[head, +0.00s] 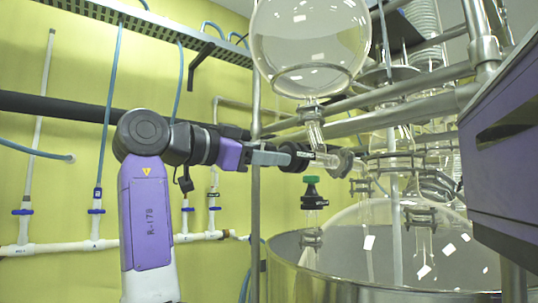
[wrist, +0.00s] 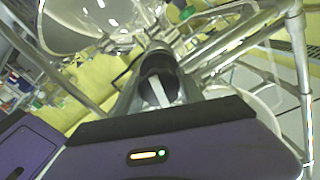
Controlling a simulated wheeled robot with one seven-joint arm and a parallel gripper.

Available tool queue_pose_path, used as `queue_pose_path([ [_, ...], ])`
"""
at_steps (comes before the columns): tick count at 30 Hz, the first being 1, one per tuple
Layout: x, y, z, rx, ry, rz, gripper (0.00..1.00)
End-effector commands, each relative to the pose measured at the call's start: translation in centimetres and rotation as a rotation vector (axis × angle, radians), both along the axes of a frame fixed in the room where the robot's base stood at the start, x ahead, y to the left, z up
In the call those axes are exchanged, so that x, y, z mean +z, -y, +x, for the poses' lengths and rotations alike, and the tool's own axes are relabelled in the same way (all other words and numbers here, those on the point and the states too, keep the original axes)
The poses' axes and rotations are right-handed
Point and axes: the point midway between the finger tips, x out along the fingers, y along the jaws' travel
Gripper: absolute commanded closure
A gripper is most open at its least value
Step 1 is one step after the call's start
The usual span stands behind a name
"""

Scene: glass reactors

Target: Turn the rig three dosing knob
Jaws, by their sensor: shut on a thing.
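The black dosing knob (head: 295,157) sits at the left end of a horizontal glass valve arm below the round glass vessel. My gripper (head: 279,158) reaches it from the left and is shut on it. In the wrist view the knob (wrist: 157,62) lies straight ahead, with a pale bar across its dark face. The fingers of my gripper (wrist: 158,92) stand on either side of it. The fingertips are partly hidden by the knob in the head view. No readable rig number shows.
The round glass vessel (head: 310,45) hangs just above. A green-capped glass fitting (head: 311,190) stands below the knob, over the large reactor's metal rim (head: 350,283). A vertical metal post (head: 256,215) passes close by my gripper. Metal pipes and a purple box (head: 510,150) fill the right.

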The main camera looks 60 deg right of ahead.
Motion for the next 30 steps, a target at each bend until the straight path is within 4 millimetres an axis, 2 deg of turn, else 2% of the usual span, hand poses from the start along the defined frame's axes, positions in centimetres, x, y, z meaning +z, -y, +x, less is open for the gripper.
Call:
queue_pose_path([
  [8,0.09,-0.02,0.0,-0.001,-0.138,0.068,0.96],
  [30,0.14,0.0,0.14,0.002,-0.764,0.369,0.96],
])
